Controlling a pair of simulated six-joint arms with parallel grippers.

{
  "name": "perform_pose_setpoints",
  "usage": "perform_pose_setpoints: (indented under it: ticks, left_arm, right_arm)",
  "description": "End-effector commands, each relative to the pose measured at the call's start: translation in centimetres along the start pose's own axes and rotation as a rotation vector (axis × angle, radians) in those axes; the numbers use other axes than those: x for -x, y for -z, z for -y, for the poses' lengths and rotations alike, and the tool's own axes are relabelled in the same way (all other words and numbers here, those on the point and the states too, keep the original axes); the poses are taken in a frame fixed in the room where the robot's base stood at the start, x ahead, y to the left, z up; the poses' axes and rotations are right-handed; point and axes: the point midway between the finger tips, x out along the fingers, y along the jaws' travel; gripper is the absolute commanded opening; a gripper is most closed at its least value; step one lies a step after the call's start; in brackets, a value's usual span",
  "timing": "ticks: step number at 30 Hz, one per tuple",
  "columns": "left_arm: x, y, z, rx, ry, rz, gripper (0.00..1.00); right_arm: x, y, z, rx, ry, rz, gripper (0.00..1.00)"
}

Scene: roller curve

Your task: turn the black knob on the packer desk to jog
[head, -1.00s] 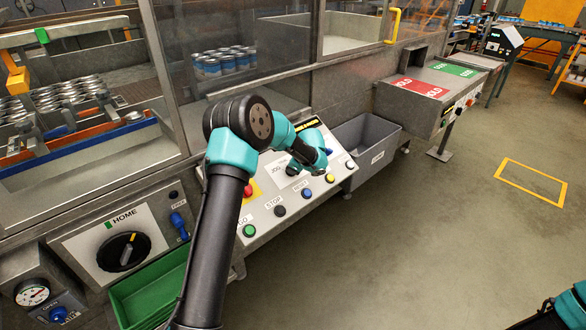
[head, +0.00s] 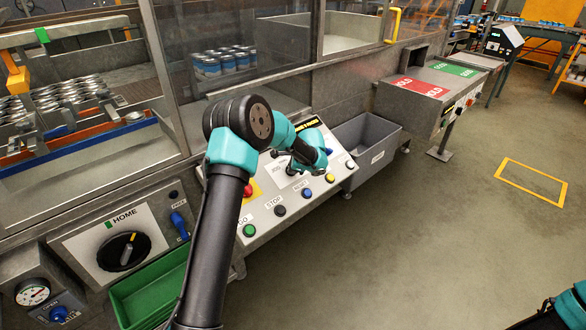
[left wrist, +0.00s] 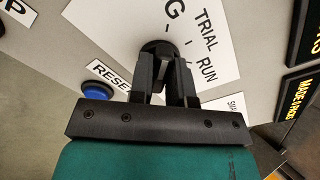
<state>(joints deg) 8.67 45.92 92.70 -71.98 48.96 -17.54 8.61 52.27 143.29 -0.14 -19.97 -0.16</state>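The black knob (left wrist: 157,48) is on the white dial plate of the sloped packer desk (head: 262,215). In the left wrist view the end of a word, "G", and "TRIAL RUN" are printed beyond it. My left gripper (left wrist: 163,68) points down at the desk, with its two fingers close together on either side of the knob's grip. The fingers hide much of the knob, and its pointer cannot be read. In the head view my left gripper (head: 293,168) is at the dial plate, partly covered by its wrist. My right gripper is out of view; only part of my right arm shows at the bottom right.
The desk has a blue reset button (left wrist: 97,90), a red button (head: 247,190), a green button (head: 249,230) and other buttons close by. A HOME knob (head: 124,251) is on a separate panel at left. A grey bin (head: 372,135) stands right of the desk.

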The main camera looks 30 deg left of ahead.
Motion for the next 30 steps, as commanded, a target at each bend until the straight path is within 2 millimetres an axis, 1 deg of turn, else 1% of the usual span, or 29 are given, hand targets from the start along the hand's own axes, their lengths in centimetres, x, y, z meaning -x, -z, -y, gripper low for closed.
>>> perform_pose_setpoints:
  ticks: [1,6,8,15,19,23,30]
  left_arm:
    - [0.0,0.0,0.0,0.001,0.000,0.000,0.22]
    - [0.0,0.0,0.0,0.000,0.000,0.000,0.38]
    - [0.0,0.0,0.0,0.000,0.000,0.000,0.43]
    - [0.1,0.0,0.0,-0.001,0.000,0.000,0.43]
    - [0.7,0.0,0.0,-0.001,0.001,0.000,0.43]
    - [2.1,0.0,0.1,-0.001,0.001,-0.001,0.43]
    - [6.4,0.1,0.1,-0.001,0.003,-0.002,0.43]
  right_arm:
    - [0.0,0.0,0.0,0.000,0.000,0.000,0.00]
    - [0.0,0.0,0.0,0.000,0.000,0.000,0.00]
    - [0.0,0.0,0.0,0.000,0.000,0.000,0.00]
    - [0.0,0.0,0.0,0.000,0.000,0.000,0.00]
    - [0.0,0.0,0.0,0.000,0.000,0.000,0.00]
    - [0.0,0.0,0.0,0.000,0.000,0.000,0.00]
    - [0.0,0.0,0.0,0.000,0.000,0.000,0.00]
